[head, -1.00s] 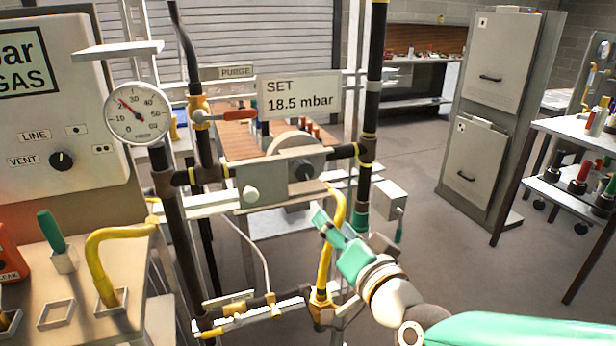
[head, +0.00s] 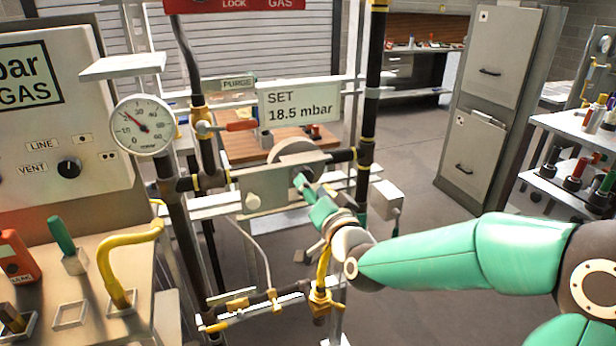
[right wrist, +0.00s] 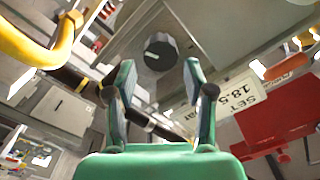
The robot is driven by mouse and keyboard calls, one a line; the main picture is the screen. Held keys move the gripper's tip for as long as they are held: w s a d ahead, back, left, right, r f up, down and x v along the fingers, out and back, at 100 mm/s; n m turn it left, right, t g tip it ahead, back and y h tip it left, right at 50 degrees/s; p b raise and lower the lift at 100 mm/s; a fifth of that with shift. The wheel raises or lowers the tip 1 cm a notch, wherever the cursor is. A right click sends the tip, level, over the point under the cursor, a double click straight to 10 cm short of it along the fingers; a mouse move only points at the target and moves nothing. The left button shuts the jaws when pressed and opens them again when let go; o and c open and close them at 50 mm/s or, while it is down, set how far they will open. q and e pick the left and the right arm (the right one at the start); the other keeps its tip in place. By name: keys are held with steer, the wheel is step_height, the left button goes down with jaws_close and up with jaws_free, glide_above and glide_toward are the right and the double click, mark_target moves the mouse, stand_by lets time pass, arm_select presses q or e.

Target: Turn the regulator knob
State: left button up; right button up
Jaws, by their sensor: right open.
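The black regulator knob (right wrist: 160,52) shows in the right wrist view, with a pale mark on its face, just beyond and between my open fingertips. In the head view my right gripper (head: 302,182) covers the knob's place on the grey regulator body (head: 262,190). My right gripper also shows in the right wrist view (right wrist: 158,75), open with nothing between its fingers. I cannot tell whether a fingertip touches the knob. A round pressure gauge (head: 142,126) hangs left of the regulator, and a sign reading SET 18.5 mbar (head: 300,102) stands above it. My left gripper is not in view.
A red-handled valve (head: 240,126) sits above the regulator. A black vertical pipe (head: 368,120) rises to its right, and a yellow hose (head: 322,268) hangs below. A panel with a LINE/VENT switch (head: 69,168) stands at left.

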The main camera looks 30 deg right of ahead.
mark_target(308, 179)
steer(key=shift+x, duration=1.8)
steer(key=c, duration=0.7)
steer(key=shift+s+d, duration=0.1)
steer(key=shift+d, duration=0.2)
steer(key=shift+c, duration=0.8)
steer(key=shift+a, duration=0.25)
steer(key=shift+f+n+b, duration=0.2)
steer(key=shift+n+b, duration=1)
steer(key=shift+b, duration=0.05)
steer(key=shift+n+b, duration=0.65)
steer(key=shift+n, duration=0.35)
steer(key=shift+r+n+b, duration=0.15)
steer(key=shift+n+b, duration=0.15)
steer(key=shift+n, duration=0.7)
